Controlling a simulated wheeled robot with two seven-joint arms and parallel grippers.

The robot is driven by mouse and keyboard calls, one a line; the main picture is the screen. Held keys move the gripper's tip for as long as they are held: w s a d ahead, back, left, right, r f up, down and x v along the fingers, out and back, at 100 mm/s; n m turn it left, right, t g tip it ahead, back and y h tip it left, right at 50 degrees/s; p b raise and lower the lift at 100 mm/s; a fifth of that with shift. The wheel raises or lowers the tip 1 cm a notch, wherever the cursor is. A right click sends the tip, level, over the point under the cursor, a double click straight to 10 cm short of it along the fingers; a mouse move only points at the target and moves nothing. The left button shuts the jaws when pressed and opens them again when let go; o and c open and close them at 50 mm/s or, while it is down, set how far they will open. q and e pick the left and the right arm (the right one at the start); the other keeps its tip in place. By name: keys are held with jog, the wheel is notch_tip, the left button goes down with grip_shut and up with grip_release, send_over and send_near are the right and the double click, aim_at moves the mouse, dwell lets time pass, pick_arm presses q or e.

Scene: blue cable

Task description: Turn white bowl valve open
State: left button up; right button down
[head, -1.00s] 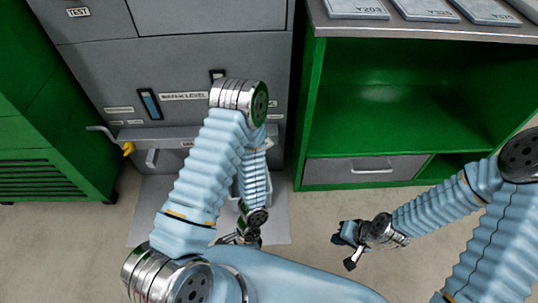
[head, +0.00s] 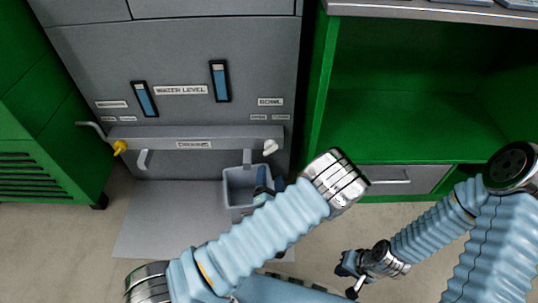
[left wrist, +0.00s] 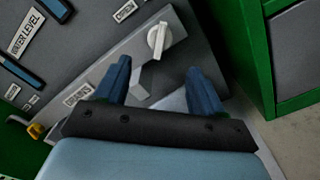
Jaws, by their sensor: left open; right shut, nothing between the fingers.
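The white valve knob (head: 270,147) sits at the right end of the grey ledge on the machine front, below a label that seems to read BOWL (head: 270,101). In the left wrist view the white knob (left wrist: 158,38) shows beyond the fingers, roughly between them and apart from them. My left gripper (head: 270,180) is open and empty, just below the knob in the head view; its blue fingers (left wrist: 162,75) are spread in the wrist view. My right gripper (head: 347,274) is shut and empty over the floor at lower right, far from the valve.
A grey bin (head: 233,196) stands below the ledge, partly behind my left arm. A yellow valve (head: 120,147) is at the ledge's left end, with water level gauges (head: 220,81) above. A green cabinet (head: 312,120) stands to the right.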

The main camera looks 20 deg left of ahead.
aim_at(270, 152)
pick_arm(q)
jog(key=x, duration=1)
jog(key=shift+w+b, duration=0.1)
jog(key=shift+b, duration=0.3)
jog(key=c, duration=1)
jog(key=shift+c, duration=0.2)
